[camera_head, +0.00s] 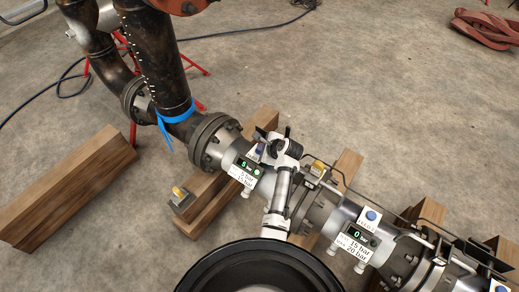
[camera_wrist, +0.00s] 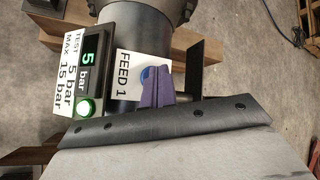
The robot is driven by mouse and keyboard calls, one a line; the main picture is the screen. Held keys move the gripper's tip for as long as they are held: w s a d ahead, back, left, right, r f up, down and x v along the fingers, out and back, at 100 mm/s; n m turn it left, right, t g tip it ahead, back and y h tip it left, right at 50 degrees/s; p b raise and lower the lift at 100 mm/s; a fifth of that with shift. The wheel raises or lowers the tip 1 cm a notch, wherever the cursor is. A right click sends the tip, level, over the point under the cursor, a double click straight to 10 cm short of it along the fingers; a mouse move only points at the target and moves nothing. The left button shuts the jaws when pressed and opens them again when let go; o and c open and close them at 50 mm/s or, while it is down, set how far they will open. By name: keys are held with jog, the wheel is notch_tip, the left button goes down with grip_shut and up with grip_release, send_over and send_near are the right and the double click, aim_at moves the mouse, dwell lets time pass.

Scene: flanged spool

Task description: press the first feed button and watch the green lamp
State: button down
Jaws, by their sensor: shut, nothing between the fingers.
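The first feed button is a blue disc on a white plate marked FEED 1 (camera_wrist: 127,82). In the wrist view the button (camera_wrist: 147,73) is partly hidden behind my gripper (camera_wrist: 153,86), whose purple fingers are together and empty. The fingertips are at the button; I cannot tell whether they press it. The green lamp (camera_wrist: 87,106) is lit brightly beside the plate. The display (camera_wrist: 88,58) reads 5 bar; its label says test 5 bar, max 15 bar. In the head view the same display (camera_head: 246,164) sits on the pipe below my wrist, with the button (camera_head: 258,151) nearby.
A second blue button (camera_head: 371,216) sits farther right along the pipe, with a display (camera_head: 357,236) reading 0 bar. Wooden beams (camera_head: 78,185) lie under and beside the pipe. A blue strap (camera_head: 172,120) hangs on the upright pipe. Open concrete floor lies at upper right.

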jog(key=shift+r+p, duration=0.9)
jog(key=shift+p, duration=0.25)
notch_tip(320, 180, up, 5)
jog(key=p, duration=0.5)
jog(key=shift+r, duration=0.1)
